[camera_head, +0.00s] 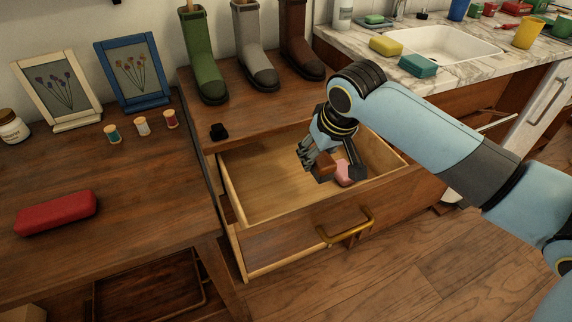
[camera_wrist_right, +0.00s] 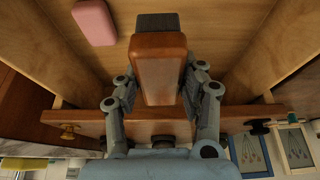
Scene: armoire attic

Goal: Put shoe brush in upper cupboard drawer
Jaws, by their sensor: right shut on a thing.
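The shoe brush (camera_wrist_right: 158,58), a brown wooden block with dark bristles at its far end, is between the fingers of my right gripper (camera_wrist_right: 160,85) in the right wrist view. My right gripper (camera_head: 322,163) is shut on it and reaches down into the open drawer in the head view. The brush (camera_head: 325,163) shows there partly hidden by the fingers. Whether it touches the drawer floor is unclear. The drawer (camera_head: 262,187) is pulled out, with a brass handle on its front. My left gripper is not in view.
A pink block (camera_head: 345,173) lies in the drawer close to the brush. The drawer's left part is bare. Green, grey and brown boots (camera_head: 256,80) and a small black object (camera_head: 218,131) stand on the cupboard top. A red case (camera_head: 56,212) lies on the left table.

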